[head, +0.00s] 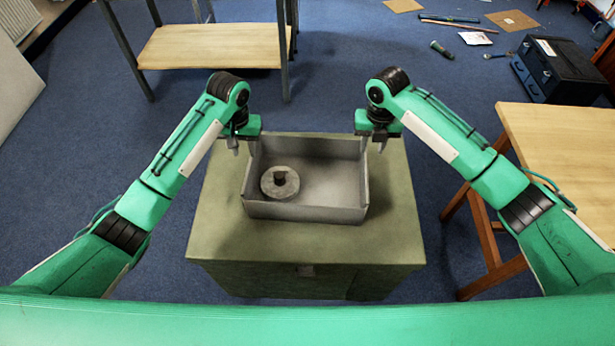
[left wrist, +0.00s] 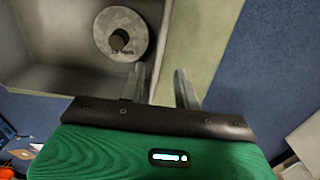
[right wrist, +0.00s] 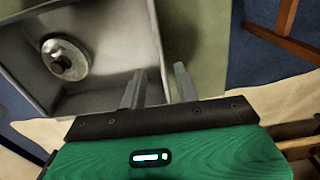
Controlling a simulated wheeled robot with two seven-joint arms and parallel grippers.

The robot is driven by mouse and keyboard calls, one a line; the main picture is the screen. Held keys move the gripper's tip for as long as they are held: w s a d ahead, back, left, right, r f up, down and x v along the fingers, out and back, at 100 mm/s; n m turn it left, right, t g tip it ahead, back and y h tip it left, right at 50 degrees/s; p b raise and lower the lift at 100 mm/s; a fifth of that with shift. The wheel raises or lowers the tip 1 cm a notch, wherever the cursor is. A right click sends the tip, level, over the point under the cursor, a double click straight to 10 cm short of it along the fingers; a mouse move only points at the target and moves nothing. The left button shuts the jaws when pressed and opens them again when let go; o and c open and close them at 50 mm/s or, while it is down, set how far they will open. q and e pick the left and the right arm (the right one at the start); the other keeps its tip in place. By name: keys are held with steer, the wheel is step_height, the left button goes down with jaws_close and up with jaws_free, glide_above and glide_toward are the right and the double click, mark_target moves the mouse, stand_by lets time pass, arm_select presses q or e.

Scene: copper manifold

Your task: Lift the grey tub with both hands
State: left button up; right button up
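The grey tub (head: 305,212) is an open rectangular box standing on a green cabinet (head: 225,225). A round grey disc with a dark knob (head: 280,183) lies inside it, towards its left side. My left gripper (head: 241,147) is at the tub's left wall near the far corner. In the left wrist view its fingers (left wrist: 159,72) are apart, one on each side of the wall rim. My right gripper (head: 373,143) is at the right wall near the far corner. In the right wrist view its fingers (right wrist: 160,72) are also apart, either side of the rim. I cannot tell whether they touch it.
A wooden table (head: 560,150) stands close on the right, and a wooden bench (head: 210,46) stands behind. A dark toolbox (head: 562,70) and loose tools lie on the blue floor at the back right. The cabinet top is bare around the tub.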

mark_target(366, 169)
arm_select(q)
steer(key=shift+f, duration=0.1)
arm_select(e)
steer(key=shift+f, duration=0.1)
